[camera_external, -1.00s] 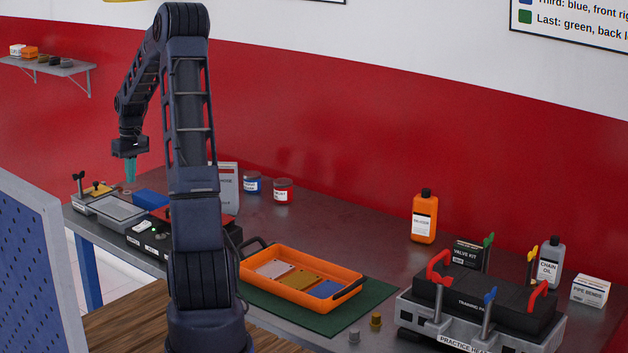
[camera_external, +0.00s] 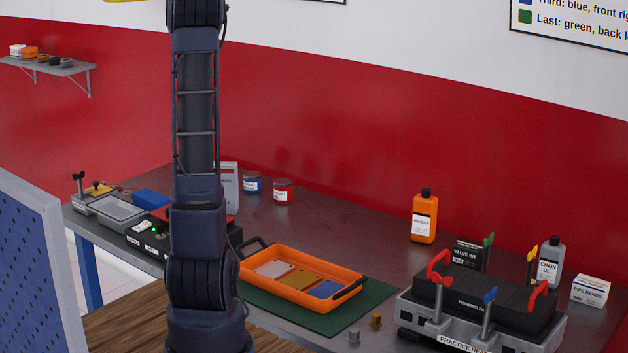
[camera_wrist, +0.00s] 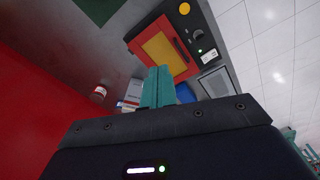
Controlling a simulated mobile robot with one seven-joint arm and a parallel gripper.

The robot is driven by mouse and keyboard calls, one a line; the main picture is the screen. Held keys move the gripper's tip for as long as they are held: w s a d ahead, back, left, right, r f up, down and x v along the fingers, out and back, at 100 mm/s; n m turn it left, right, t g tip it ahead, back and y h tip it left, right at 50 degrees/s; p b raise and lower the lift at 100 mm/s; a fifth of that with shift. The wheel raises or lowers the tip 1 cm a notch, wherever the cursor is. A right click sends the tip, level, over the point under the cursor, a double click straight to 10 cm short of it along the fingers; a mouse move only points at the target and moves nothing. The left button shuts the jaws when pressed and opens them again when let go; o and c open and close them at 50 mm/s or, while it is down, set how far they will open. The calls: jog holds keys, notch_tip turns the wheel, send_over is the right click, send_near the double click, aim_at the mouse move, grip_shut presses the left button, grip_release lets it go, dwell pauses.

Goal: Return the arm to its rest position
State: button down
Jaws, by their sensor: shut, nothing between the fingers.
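My arm stands nearly straight up in the external view, and its upper end runs out of the top of the picture. My gripper is out of that view. In the wrist view my gripper (camera_wrist: 158,88) shows as two teal fingers pressed together, shut and empty. Beyond the fingers lies the workbench (camera_wrist: 85,60), well away from them, with a red device with a yellow panel (camera_wrist: 165,52) on it.
An orange tray (camera_external: 248,273) with coloured plates sits on a green mat (camera_external: 375,300). The practice engine head (camera_external: 545,335) with coloured clamps stands at the right. An orange bottle (camera_external: 424,218) stands behind. A blue pegboard panel (camera_external: 35,270) is at the left.

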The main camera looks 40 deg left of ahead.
jog(key=s+d+r+m+t, duration=0.1)
jog(key=d+r+m, duration=0.25)
jog(key=d, duration=0.95)
jog(key=s+d+r+m+t, duration=0.1)
jog(key=d+r+m, duration=0.3)
jog(key=d, duration=0.9)
jog(key=s+d+m+t, duration=0.2)
jog(key=s+d+m, duration=0.3)
jog(key=s+d, duration=0.7)
jog(key=d, duration=0.4)
jog(key=shift+s+d+m+h, duration=0.25)
jog(key=shift+s+m+h, duration=0.05)
jog(key=shift+s+m, duration=0.1)
